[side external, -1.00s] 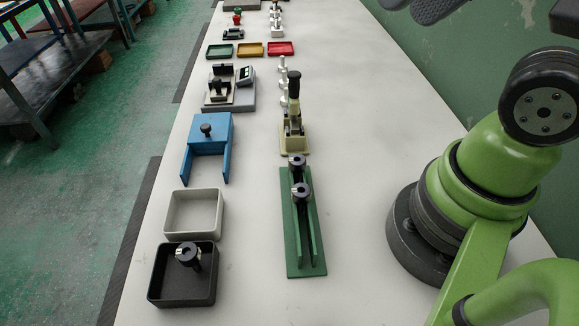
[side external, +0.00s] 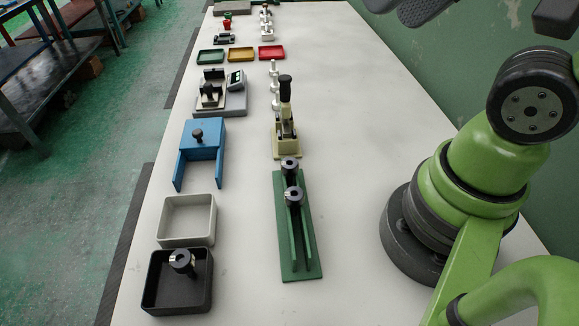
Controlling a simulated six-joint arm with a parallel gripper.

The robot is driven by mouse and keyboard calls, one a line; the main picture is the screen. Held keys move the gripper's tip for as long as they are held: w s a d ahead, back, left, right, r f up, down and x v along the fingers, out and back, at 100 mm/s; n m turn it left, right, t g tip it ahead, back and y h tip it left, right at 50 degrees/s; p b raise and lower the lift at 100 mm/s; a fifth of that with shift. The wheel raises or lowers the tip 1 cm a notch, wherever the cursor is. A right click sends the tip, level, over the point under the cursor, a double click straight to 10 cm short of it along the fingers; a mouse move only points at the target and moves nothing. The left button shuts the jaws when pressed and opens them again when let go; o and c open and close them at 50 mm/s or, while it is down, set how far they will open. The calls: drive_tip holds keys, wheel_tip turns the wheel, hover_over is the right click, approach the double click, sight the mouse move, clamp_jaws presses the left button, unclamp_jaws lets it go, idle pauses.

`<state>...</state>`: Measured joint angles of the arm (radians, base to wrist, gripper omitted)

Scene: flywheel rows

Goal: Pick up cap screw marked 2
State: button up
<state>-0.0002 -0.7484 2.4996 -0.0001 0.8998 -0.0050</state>
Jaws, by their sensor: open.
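Two black cap screws stand upright in a green slotted rack in the side external view. The nearer cap screw (side external: 294,196) is in the middle of the rack (side external: 308,268), and the farther cap screw (side external: 289,165) is at its far end. A third black cap screw (side external: 181,261) stands tilted in a black tray (side external: 150,291) at the lower left. The number marks are too small to read, so I cannot tell which screw is marked 2. My gripper's fingers are out of frame; only parts of my arm show at the right and top right.
A grey tray (side external: 162,220) sits behind the black one, then a blue fixture (side external: 205,143) and a scale (side external: 236,98). A cream toggle press (side external: 286,122) stands behind the rack. Green, yellow and red trays lie farther back. The bench right of the rack is clear.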

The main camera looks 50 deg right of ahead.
drive_tip(key=w+f+n+g, duration=0.2)
drive_tip(key=w+n, duration=0.2)
drive_tip(key=n, duration=0.5)
drive_tip(key=n+g+h, duration=0.2)
drive_tip(key=n+g, duration=0.3)
drive_tip(key=n, duration=2)
hover_over(290, 162)
wheel_tip(290, 162, down, 15)
drive_tip(key=f, duration=0.9)
drive_tip(key=shift+s+a+f, duration=0.15)
drive_tip(key=shift+s+a, duration=0.2)
drive_tip(key=shift+c, duration=0.4)
drive_tip(key=c, duration=1)
